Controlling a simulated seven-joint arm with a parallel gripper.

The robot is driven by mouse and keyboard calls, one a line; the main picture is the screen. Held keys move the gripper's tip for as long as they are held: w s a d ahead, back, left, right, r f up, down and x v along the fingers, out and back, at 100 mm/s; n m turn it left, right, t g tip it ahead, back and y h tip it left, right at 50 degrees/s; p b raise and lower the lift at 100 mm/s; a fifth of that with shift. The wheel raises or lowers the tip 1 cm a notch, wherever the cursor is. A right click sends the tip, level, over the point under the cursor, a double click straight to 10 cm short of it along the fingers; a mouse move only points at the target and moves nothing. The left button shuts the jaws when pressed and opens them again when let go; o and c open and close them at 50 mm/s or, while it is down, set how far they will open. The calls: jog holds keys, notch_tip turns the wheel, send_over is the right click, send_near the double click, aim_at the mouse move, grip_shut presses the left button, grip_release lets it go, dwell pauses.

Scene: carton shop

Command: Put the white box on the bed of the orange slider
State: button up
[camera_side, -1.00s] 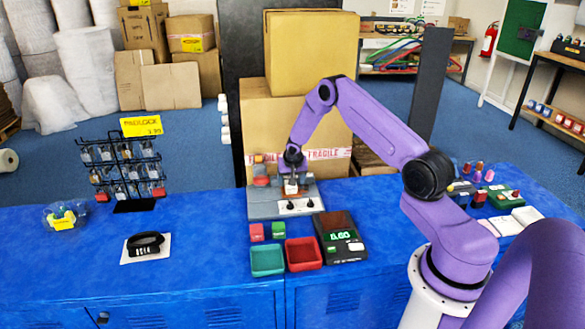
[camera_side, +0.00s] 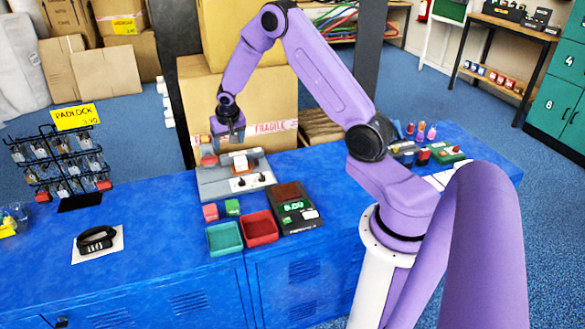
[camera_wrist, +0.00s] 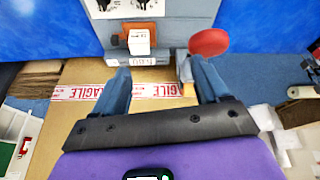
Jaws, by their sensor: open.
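The white box (camera_side: 240,161) sits upright on the grey machine (camera_side: 212,190). In the wrist view, the white box (camera_wrist: 139,42) rests on the orange slider (camera_wrist: 120,40), with orange showing at its side and edge. My gripper (camera_side: 229,137) is open and empty, above and a little left of the box in the side view. In the wrist view, my gripper (camera_wrist: 163,78) has its two blue-grey fingers spread apart, with the box beyond them and clear of them. The slider's bed under the box is mostly hidden.
A red knob (camera_wrist: 209,42) stands beside the slider. A green tray (camera_side: 224,239), a red tray (camera_side: 258,229) and a scale (camera_side: 293,207) lie in front of the machine. A large carton (camera_side: 270,110) stands behind.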

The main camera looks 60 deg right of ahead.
jog(key=s+a+r+n+y, duration=0.1)
jog(key=s+a+r+n, duration=0.5)
jog(key=a, duration=0.5)
jog(key=s+a+r+n+y, duration=0.1)
jog(key=s+a+r+n, duration=0.3)
jog(key=s+a, duration=0.5)
jog(key=s+a+r+n+g, duration=0.1)
jog(key=s+n, duration=0.3)
jog(key=s, duration=0.8)
jog(key=s+a+r+n+g+y, duration=0.1)
jog(key=s+n, duration=0.4)
jog(key=s, duration=0.6)
notch_tip(320, 180, up, 2)
jog(key=shift+s+a+r+n+g, duration=0.15)
jog(key=shift+s+a+n+g, duration=0.35)
jog(key=shift+a, duration=0.6)
